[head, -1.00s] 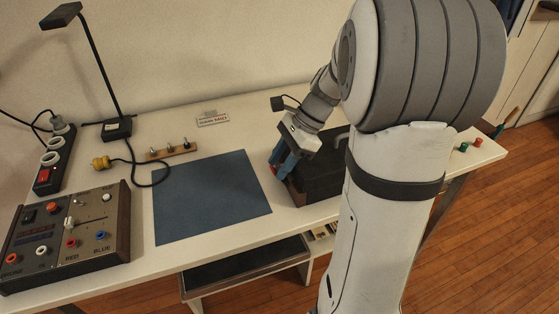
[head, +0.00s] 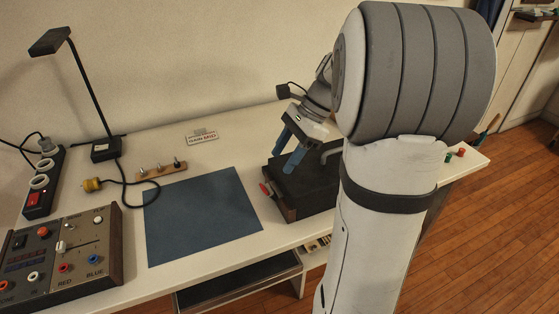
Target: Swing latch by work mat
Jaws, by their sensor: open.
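The blue work mat (head: 200,218) lies flat on the white table. Just right of it stands a dark box (head: 318,185) with a small red piece (head: 266,190) on its left end, which looks like the latch's handle. My gripper (head: 284,161) has blue fingers, points down and is open. It is above the box's left part, a little above and right of the red piece, with nothing seen between the fingers. My arm hides the box's right side.
A control panel (head: 62,262) and a power strip (head: 43,185) are at the left. Small green and red pieces (head: 454,155) sit at the far right.

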